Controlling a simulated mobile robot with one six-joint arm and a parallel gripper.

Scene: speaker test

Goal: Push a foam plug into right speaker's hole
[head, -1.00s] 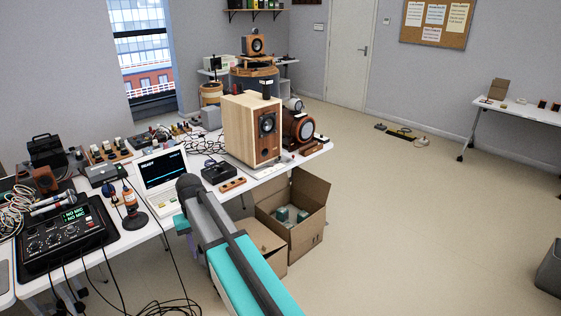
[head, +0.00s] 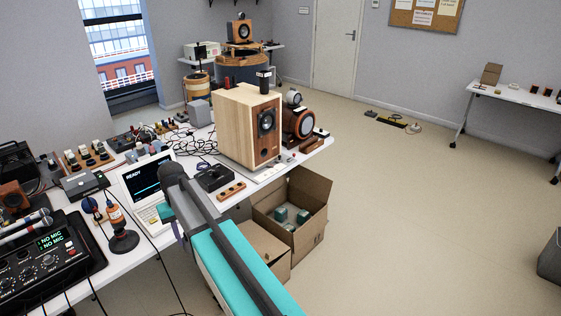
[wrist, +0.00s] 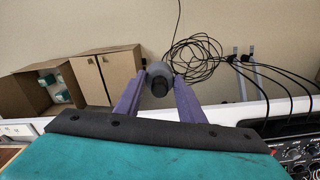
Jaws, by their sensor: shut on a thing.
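A large pale wooden speaker (head: 233,124) stands upright on the long table. Its brown front has a round black driver (head: 266,120) and a small dark opening (head: 263,156) below it. A smaller brown speaker (head: 14,198) is at the left edge, partly cut off. Which is the right speaker is not marked. My gripper (wrist: 158,84) has purple fingers shut on a grey round piece (wrist: 154,68) with a dark end, apparently the foam plug. In the head view my arm mostly hides the gripper near the table's front edge, left of and apart from the pale speaker.
An open cardboard box (head: 317,200) stands on the floor below.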

